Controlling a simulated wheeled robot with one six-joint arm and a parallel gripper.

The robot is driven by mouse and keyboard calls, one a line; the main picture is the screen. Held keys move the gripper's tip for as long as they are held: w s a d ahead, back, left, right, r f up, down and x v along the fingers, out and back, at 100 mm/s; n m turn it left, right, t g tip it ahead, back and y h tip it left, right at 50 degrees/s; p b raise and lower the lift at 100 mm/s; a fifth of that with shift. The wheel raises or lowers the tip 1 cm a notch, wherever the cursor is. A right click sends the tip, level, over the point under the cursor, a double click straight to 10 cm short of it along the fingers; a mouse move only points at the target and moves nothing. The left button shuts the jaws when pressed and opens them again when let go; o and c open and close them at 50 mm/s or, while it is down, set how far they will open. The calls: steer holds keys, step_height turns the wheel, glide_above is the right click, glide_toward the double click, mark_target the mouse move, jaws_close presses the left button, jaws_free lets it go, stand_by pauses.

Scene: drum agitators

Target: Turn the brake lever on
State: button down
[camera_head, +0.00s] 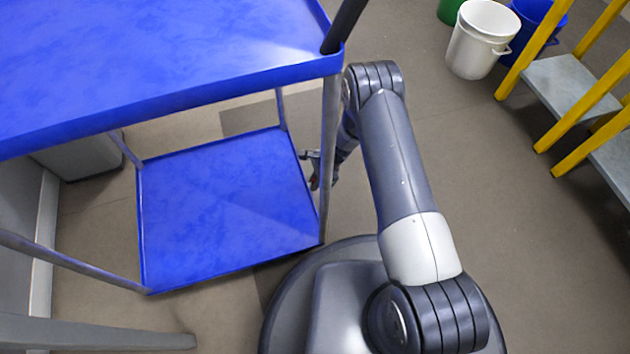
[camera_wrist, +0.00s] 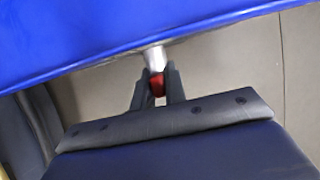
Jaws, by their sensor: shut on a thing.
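The blue cart has an upper shelf (camera_head: 150,60) and a lower shelf (camera_head: 220,210), joined by grey metal legs. In the wrist view, a small red piece, seemingly the brake lever (camera_wrist: 157,86), shows just below a silver leg end (camera_wrist: 154,58) under the blue shelf (camera_wrist: 130,30). My gripper (camera_wrist: 157,90) is shut on this red lever, with one dark finger on each side. In the head view my gripper (camera_head: 314,170) is low beside the lower shelf's right edge, partly hidden by the cart's leg. The lever's angle cannot be told.
A white bucket (camera_head: 481,40), a blue bucket (camera_head: 535,22) and a green one (camera_head: 450,10) stand at the upper right. Yellow-railed steps (camera_head: 565,85) are at the right edge. The floor (camera_head: 480,180) between my arm and the steps is clear.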

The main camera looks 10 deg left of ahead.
steer(key=shift+s+t+y+b, duration=0.15)
steer(key=shift+t+y+b, duration=0.2)
steer(key=shift+t, duration=0.25)
steer(key=shift+s+d+t, duration=0.1)
steer(key=shift+t, duration=0.3)
steer(key=shift+s+d+f+n+t+y, duration=0.15)
steer(key=shift+n+t+y, duration=0.3)
steer(key=shift+t+y, duration=0.6)
steer(key=shift+s+f+n+t+y, duration=0.2)
steer(key=shift+n+t+y, duration=0.3)
steer(key=shift+t, duration=1)
steer(key=shift+s+d+f+n+t+y, duration=0.1)
steer(key=shift+s+f+n+t+y, duration=0.2)
steer(key=shift+t+y, duration=0.8)
steer(key=shift+w+r+t, duration=0.1)
steer(key=shift+r+t, duration=0.05)
steer(key=shift+t, duration=0.2)
steer(key=c, duration=1.4)
jaws_free()
steer(key=shift+c, duration=0.2)
steer(key=shift+w, duration=0.1)
